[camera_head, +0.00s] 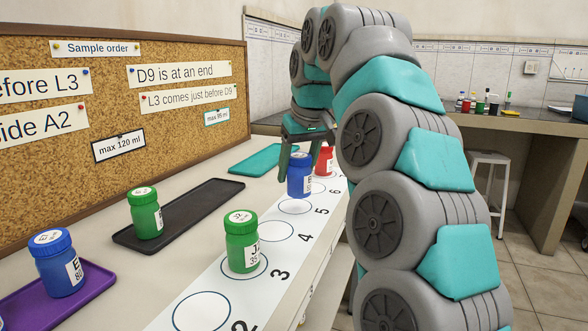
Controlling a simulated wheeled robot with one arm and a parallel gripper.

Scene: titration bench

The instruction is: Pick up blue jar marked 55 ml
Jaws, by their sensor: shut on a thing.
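My gripper (299,150) points down at the far end of the white numbered strip, with its teal fingers around the top of a blue jar (300,180). It is shut on this jar. The jar is upright near the circle by number 6; I cannot tell whether it touches the strip. Its white label is too small to read, so 55 ml cannot be confirmed. Another blue jar (58,264) stands on the purple tray (98,283) at the left; its label seems to read 80.
A green jar (241,243) stands on the strip (226,287) by number 3. Another green jar (145,214) stands on the black tray (203,202). A red jar (324,161) is just beyond the held jar. The teal tray (262,159) looks empty. A corkboard (190,117) borders the left.

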